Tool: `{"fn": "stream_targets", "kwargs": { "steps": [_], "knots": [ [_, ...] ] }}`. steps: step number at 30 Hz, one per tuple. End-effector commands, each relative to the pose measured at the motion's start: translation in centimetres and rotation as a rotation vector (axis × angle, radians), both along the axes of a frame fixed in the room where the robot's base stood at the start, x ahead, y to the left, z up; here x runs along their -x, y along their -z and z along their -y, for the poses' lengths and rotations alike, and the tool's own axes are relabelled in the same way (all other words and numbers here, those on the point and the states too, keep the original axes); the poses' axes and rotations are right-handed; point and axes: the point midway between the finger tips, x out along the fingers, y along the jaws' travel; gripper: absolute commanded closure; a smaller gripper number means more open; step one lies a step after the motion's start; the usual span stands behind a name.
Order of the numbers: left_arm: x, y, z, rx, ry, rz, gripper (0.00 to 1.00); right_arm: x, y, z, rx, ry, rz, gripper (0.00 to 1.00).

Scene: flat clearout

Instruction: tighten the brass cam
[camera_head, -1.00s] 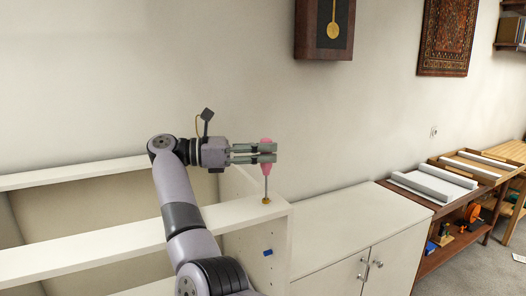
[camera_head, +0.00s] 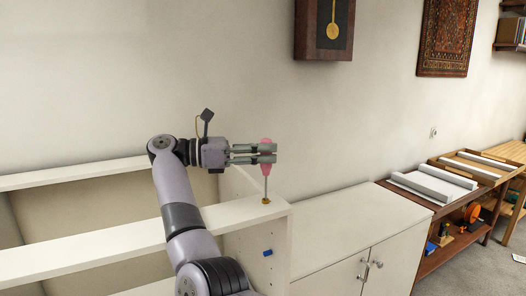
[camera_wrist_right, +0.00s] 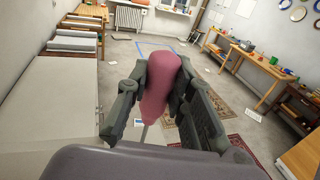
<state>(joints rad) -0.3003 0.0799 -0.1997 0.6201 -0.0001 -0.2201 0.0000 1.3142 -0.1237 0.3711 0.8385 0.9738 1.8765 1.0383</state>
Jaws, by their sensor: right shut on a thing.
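The brass cam (camera_head: 266,201) sits in the top of the white shelf unit's right end. A screwdriver with a pink handle (camera_head: 266,162) stands upright over it, and its shaft runs down to the cam. The tip appears to touch the cam, but the exact seating is too small to tell. My right gripper (camera_head: 268,153) is shut on the screwdriver's handle, coming from the left. In the right wrist view the pink handle (camera_wrist_right: 160,85) is between the two fingers. My left gripper is not in view.
The white shelf unit (camera_head: 120,236) has open bays below my arm. A blue peg (camera_head: 268,252) sticks out of its side panel. A white cabinet (camera_head: 345,225) stands to the right with a clear top. A pendulum clock (camera_head: 325,25) hangs on the wall above.

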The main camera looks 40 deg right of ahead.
Motion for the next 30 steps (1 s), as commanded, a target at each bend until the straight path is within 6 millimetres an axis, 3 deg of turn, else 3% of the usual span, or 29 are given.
{"fn": "stream_targets", "kwargs": {
  "steps": [5,21,30],
  "knots": [
    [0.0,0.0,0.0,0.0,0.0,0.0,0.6,0.0,0.3,0.0,-0.01,0.001,-0.005,1.0],
    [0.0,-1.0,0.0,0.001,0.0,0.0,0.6,0.0,-1.9,0.0,-0.004,0.0,-0.002,1.0],
    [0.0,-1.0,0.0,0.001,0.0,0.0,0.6,0.0,-2.0,0.0,-0.002,0.0,-0.002,1.0]
  ]
}}
